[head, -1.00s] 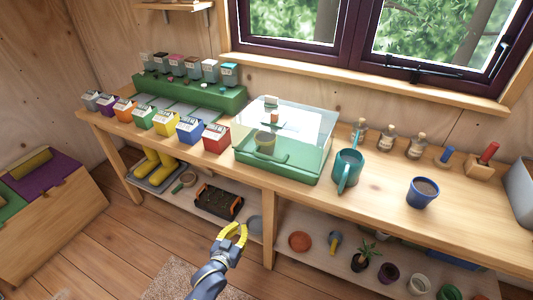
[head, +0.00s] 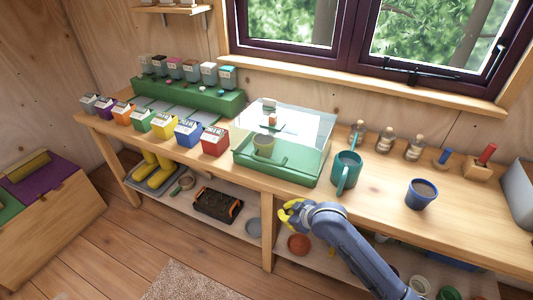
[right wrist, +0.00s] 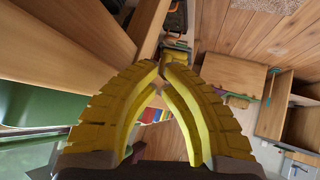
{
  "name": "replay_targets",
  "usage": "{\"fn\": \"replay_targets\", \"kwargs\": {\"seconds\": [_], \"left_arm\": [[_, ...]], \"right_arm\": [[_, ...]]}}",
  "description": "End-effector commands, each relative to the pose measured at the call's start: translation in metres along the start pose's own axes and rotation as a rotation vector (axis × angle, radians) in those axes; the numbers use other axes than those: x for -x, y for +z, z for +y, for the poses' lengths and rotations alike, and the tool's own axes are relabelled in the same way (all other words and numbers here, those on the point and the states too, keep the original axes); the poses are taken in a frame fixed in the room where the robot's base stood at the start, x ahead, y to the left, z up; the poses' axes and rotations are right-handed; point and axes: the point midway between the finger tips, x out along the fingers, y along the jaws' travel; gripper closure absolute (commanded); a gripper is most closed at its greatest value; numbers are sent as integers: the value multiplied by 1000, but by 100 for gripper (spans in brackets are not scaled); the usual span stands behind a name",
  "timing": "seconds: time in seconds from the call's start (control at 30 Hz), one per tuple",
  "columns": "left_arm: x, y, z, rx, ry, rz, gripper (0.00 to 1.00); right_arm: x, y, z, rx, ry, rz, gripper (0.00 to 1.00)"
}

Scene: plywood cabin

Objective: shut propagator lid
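The propagator has a green base tray (head: 298,176) on the bench. Its clear lid (head: 312,122) rises above the tray toward the window; I cannot tell its exact angle. A small pot (head: 264,143) shows in or through it. My right gripper (head: 286,212) is below the propagator, in front of the bench edge, apart from the lid. Its yellow fingers (right wrist: 161,74) meet at the tips in the right wrist view, with nothing seen between them. My left gripper is not in view.
A teal mug (head: 346,171) stands just right of the propagator, and a blue pot (head: 420,193) is farther right. A red carton (head: 214,141) stands close on the left. Several bottles (head: 385,140) line the back. The lower shelf holds a crate (head: 217,203).

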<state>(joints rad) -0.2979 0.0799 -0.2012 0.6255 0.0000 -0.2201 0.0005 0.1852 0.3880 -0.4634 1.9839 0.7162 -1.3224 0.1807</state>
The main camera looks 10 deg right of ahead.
Motion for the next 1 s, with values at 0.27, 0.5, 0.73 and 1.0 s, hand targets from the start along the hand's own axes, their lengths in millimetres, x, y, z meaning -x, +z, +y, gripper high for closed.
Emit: {"fn": "replay_targets", "kwargs": {"seconds": [0.27, 0.5, 0.73, 1.0], "left_arm": [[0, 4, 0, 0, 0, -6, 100], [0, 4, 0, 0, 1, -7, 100], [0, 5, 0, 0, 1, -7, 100], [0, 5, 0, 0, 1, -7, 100]], "right_arm": [[46, -92, 15, 121, -76, 93, 100], [73, -144, 32, 171, -160, 112, 100], [99, -183, 57, 181, -221, 100, 100], [138, -218, 88, 163, -277, 65, 100]]}}
